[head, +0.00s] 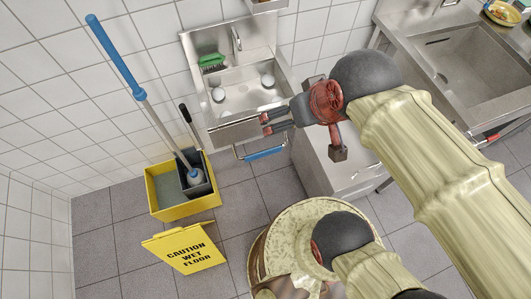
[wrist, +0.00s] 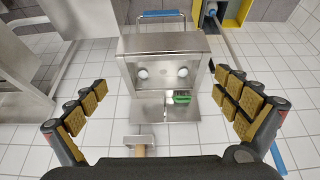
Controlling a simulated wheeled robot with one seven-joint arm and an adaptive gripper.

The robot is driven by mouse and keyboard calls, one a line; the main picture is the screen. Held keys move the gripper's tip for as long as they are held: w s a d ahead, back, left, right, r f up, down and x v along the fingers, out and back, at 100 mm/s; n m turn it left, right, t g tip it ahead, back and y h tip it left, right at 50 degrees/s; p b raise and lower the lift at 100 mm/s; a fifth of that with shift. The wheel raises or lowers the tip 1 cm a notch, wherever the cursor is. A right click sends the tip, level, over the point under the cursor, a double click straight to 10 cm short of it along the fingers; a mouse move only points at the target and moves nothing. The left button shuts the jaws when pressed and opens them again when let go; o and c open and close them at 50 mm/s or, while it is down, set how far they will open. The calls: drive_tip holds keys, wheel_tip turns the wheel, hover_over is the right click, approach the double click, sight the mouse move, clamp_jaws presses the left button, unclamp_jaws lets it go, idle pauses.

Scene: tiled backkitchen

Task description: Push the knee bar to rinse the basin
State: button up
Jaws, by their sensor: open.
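The steel hand basin (head: 283,90) hangs on the tiled wall in the head view; it also shows in the wrist view (wrist: 165,43). The knee bar (head: 264,153), a metal loop with a blue grip, juts out below the basin's front; in the wrist view its blue grip (wrist: 161,13) is at the top. My gripper (head: 266,123) is open and appears over the basin's front right edge in the head view. In the wrist view its fingers (wrist: 161,80) are spread wide with nothing between them. I see no contact with the bar.
A yellow mop bucket (head: 168,190) with a blue-handled mop and a wet-floor sign (head: 186,249) stand at left. A steel sink counter (head: 460,60) is at right.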

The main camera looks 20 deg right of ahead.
drive_tip(key=shift+c, duration=1.2)
drive_tip(key=c, duration=2.2)
clamp_jaws()
